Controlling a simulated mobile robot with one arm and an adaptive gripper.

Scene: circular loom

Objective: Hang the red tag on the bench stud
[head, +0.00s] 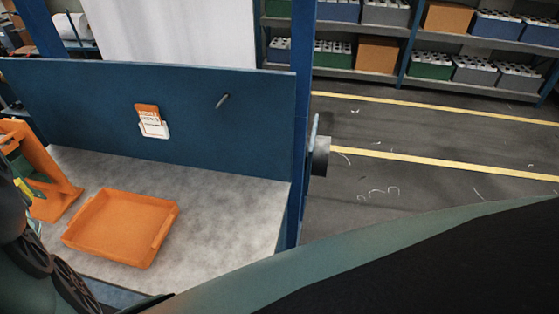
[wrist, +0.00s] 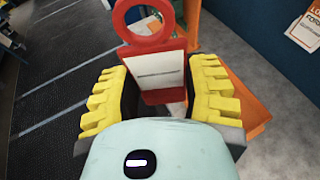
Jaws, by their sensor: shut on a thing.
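The red tag (wrist: 146,32) is in the wrist view, with a round ring at its top and a white label on its body. My gripper (wrist: 160,88) has its yellow-padded fingers on either side of the tag body and is shut on it. The ring stands clear above the fingers. In the head view a bit of yellow finger shows at the left edge; I cannot make out the tag there. The bench stud (head: 223,100) is a short metal peg on the blue back panel (head: 262,140), bare, to the right of my gripper.
An orange and white card (head: 152,121) is on the panel left of the stud. An orange tray (head: 165,241) lies on the grey bench top (head: 236,213). An orange stand (head: 45,172) is at the bench's left, near my gripper. The panel around the stud is clear.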

